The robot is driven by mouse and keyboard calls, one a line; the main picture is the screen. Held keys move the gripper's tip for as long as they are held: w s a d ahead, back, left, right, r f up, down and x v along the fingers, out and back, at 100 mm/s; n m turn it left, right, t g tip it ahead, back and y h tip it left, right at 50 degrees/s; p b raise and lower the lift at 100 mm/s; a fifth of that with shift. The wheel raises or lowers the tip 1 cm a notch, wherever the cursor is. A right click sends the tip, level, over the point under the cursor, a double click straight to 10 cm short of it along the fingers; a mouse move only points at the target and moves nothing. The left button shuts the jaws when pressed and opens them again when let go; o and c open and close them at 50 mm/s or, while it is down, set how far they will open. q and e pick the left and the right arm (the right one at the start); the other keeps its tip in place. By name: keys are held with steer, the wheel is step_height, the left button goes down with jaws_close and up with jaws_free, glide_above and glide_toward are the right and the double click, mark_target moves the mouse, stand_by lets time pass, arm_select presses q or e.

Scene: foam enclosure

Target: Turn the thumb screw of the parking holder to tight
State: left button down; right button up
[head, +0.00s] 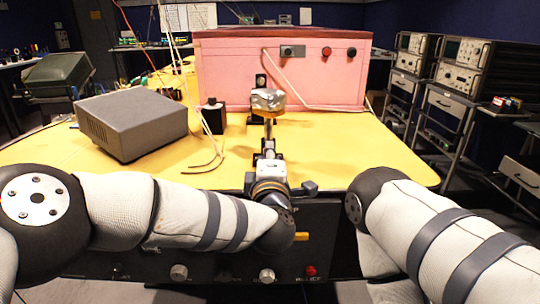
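A small holder stands on the yellow table (370,150) in front of the pink box, with a crumpled-looking silvery piece (267,99) on top and a tan rim below it. I take this to be the parking holder. A thin upright part runs down from it toward my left gripper (268,146). The gripper points away from me, just in front of the holder. Whether it touches the holder, and how far its fingers are apart, I cannot make out. No thumb screw can be told apart at this size. My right arm comes in at the right; its gripper is out of view.
A pink foam box (215,75) with switches and a red button stands behind. A grey case (132,122) and a small black block (214,115) are to the left, with loose pale cables. A panel with knobs (180,272) lies below the table's front edge. The table's right side is clear.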

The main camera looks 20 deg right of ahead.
arm_select(q)
steer(key=shift+f+m, duration=0.25)
steer(key=shift+m, duration=0.45)
